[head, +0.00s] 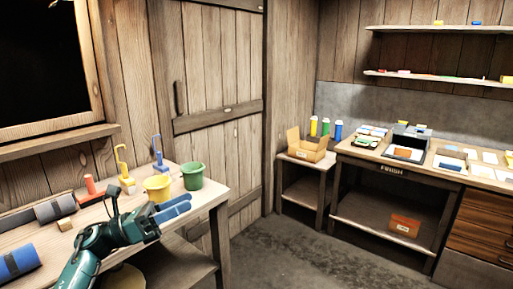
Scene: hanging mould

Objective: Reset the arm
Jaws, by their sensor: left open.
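My left gripper (174,208) is at the right end of a dark green arm that comes in from the lower left. Its two blue fingers are apart with nothing seen between them. It is over the right front part of the wooden workbench (205,204), just in front of the yellow bucket (157,189) and the green bucket (193,176). Whether it touches the yellow bucket, I cannot tell. My right gripper is not in view.
A yellow hook stand (126,183), a blue hook stand (159,165), a red-handled tool (90,186) and rolls, one blue (17,262), are on the workbench. A cardboard box (306,150) stands on a small table. The floor (290,245) between is clear.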

